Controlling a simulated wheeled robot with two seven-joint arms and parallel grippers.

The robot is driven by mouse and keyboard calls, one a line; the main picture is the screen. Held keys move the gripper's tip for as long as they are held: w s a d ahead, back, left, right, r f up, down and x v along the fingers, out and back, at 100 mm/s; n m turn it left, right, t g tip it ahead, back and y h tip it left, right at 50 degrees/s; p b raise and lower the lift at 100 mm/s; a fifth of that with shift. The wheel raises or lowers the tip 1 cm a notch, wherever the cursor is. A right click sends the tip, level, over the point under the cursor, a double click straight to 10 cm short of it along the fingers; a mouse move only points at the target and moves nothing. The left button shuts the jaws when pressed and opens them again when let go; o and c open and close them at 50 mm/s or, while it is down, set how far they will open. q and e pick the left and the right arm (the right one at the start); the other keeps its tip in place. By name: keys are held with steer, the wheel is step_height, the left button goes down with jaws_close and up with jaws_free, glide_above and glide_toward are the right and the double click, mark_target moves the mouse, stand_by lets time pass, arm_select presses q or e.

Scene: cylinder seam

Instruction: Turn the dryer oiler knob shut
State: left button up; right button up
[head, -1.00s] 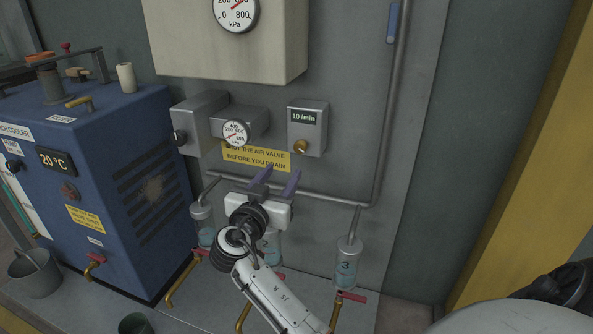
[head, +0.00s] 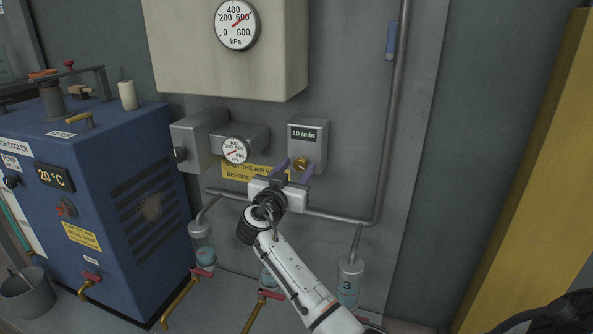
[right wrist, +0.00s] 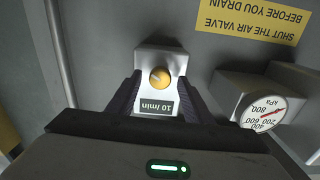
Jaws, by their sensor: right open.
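The oiler is a grey box (head: 313,140) on the wall panel with a dark display reading 10 /min. Its small brass knob (head: 301,163) is on the lower front. In the right wrist view the knob (right wrist: 160,77) lies between the two dark fingers, with clear gaps on both sides. My right gripper (head: 295,168) is open and empty, its fingertips at the lower part of the box in the head view. I cannot tell how far the tips are from the knob in depth. My left gripper is out of view.
A round gauge (head: 235,150) on a grey box is left of the oiler. A yellow sign (head: 240,169) sits below it, partly hidden by my gripper. A pipe (head: 384,130) runs down the right side. A blue cooler (head: 130,205) stands at left.

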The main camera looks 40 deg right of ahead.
steer(key=c, duration=1.1)
steer(key=shift+o, duration=0.2)
